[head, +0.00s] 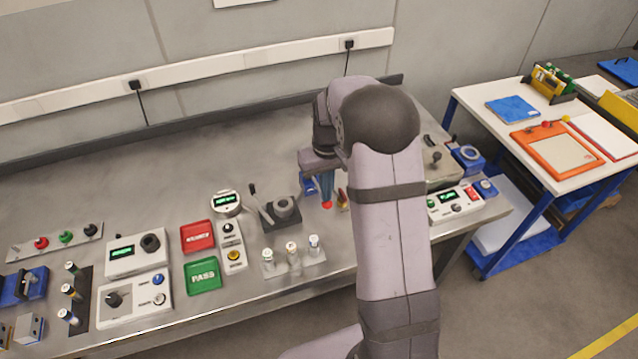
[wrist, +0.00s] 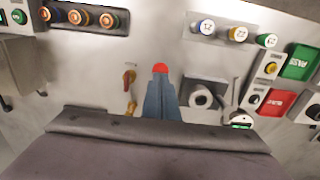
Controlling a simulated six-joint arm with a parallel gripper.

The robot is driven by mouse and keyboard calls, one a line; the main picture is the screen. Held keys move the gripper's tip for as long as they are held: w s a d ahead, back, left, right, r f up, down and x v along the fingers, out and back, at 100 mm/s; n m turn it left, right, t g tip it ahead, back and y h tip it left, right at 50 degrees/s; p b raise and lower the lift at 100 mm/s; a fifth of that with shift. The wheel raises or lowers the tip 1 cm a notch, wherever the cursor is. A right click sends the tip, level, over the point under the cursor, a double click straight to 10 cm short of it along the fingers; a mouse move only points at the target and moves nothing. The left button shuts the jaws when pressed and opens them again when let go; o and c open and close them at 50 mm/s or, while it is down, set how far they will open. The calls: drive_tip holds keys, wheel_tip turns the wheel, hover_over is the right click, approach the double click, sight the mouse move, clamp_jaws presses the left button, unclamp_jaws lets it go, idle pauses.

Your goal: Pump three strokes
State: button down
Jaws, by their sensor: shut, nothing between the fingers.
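What looks like the hand pump (head: 283,209) stands on the bench, a dark base with a grey round body and a lever (head: 256,202) tilted up at its left. In the wrist view the round body (wrist: 201,97) is right of the fingers, and the lever (wrist: 231,112) is partly visible beyond it. My gripper (head: 327,198) is to the right of the pump, pointing down, apart from the lever. Its blue fingers (wrist: 160,92) are shut and empty. A red round spot (wrist: 160,68) shows at the fingertips; I cannot tell whether they touch it.
A round gauge (head: 226,202) stands left of the pump. A red and yellow valve handle (wrist: 129,80) is close beside the fingers. Red (head: 198,237) and green (head: 203,277) trays lie further left. My arm hides part of the bench.

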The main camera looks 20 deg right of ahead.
drive_tip(key=shift+f+b, duration=0.75)
drive_tip(key=shift+f, duration=0.65)
drive_tip(key=shift+r, duration=0.2)
wheel_tip(320, 180, up, 10)
drive_tip(key=p, duration=0.8)
idle(0.3)
